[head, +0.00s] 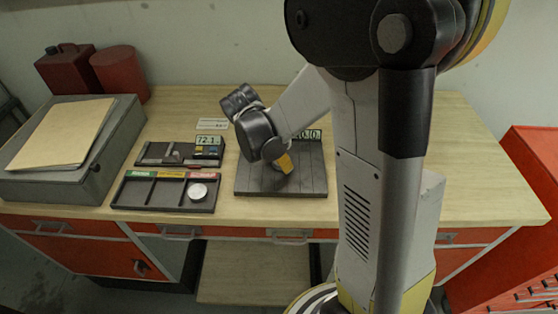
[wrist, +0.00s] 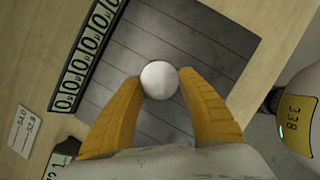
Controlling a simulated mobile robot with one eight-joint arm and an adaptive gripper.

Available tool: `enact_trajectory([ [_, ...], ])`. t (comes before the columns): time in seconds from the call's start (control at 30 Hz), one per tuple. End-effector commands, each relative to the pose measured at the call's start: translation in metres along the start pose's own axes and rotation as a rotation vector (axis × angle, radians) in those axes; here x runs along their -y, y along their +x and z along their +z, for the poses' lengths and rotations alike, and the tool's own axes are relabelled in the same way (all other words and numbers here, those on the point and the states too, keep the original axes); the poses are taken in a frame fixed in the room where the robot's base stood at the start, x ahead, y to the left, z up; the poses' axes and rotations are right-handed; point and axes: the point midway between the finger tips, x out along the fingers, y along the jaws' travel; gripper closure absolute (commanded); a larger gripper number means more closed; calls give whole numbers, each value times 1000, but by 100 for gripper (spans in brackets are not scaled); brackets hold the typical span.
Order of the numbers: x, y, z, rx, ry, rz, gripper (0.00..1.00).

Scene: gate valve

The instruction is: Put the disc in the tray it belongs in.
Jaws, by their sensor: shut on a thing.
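A pale round disc (wrist: 159,80) sits between the two yellow fingertips of my gripper (wrist: 160,84) in the wrist view, and the gripper is shut on it. In the head view my gripper (head: 285,163) is low over a dark grooved plate (head: 310,184), and its disc is hidden there. I cannot tell whether the disc touches the plate. A dark tray (head: 163,208) with three compartments stands left of the plate, with green, yellow and red labels from left to right along its back. Another pale disc (head: 197,191) lies in the right, red-labelled compartment.
A display (wrist: 88,52) showing zeros runs along the plate's edge. A smaller dark unit (head: 165,160) with a display reading 72.1 (head: 209,141) stands behind the tray. A small card (head: 211,124) lies farther back. A grey case (head: 75,160) with a folder (head: 60,132) fills the left.

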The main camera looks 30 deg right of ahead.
Motion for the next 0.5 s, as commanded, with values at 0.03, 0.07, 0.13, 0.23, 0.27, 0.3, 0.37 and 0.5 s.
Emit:
enact_trajectory([
  [0.03, 0, -1, 0, 0, 0, 0, 96],
  [0.07, 0, -1, 0, 0, 0, 0, 96],
  [0.13, 0, 1, 0, 0, 0, 0, 96],
  [0.23, 0, 3, -1, 0, 0, 0, 46],
  [0.27, 0, 2, -1, 0, 0, 0, 36],
  [0.3, 0, 2, -1, 0, 0, 0, 36],
  [0.37, 0, 2, -1, 0, 0, 0, 36],
  [0.5, 0, 2, -1, 0, 0, 0, 36],
])
